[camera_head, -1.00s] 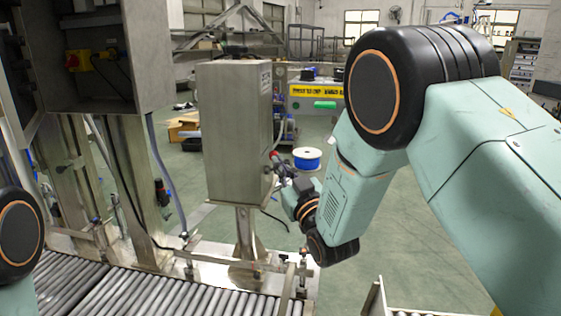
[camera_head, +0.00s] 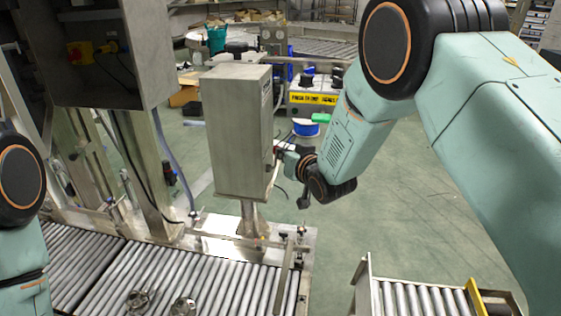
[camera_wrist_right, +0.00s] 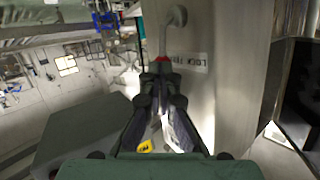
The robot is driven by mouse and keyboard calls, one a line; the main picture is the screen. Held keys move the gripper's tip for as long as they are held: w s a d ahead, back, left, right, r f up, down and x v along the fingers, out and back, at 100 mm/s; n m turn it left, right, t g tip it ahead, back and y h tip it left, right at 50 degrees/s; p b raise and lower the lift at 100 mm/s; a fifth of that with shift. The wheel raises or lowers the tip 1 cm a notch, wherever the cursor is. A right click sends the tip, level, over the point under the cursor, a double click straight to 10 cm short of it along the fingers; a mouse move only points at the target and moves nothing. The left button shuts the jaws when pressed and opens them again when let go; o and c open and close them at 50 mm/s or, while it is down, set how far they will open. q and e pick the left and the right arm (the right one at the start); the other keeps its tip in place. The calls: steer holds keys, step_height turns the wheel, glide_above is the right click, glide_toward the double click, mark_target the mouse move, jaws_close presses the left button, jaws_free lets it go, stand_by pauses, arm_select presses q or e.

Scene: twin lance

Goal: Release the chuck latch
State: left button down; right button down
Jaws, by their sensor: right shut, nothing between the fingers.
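A tall steel box (camera_head: 238,135) stands on a post beside the roller conveyor. In the right wrist view, a grey lever with a rounded end (camera_wrist_right: 177,17) and a red collar stands against the pale steel face, which has partly readable lettering (camera_wrist_right: 190,62). It looks like the chuck latch, but I cannot be sure. My right gripper (camera_wrist_right: 162,78) is shut and empty, its fingertips just below the red collar; I cannot tell whether they touch it. In the head view my right gripper (camera_head: 281,148) is at the box's right side, small and partly hidden. My left gripper is outside the frame.
The roller conveyor (camera_head: 215,285) runs along the front left, with metal parts (camera_head: 183,306) on it. A second roller section (camera_head: 420,300) is at the bottom right. A control cabinet (camera_head: 110,50) stands at upper left. Open floor (camera_head: 390,220) lies right of the box.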

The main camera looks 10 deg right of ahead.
steer(key=shift+w+d+m+g+p, duration=0.2)
steer(key=shift+w+m+g+p, duration=0.3)
steer(key=shift+g+p, duration=0.4)
steer(key=shift+r, duration=0.1)
steer(key=shift+r+p, duration=0.75)
steer(key=shift+r, duration=0.05)
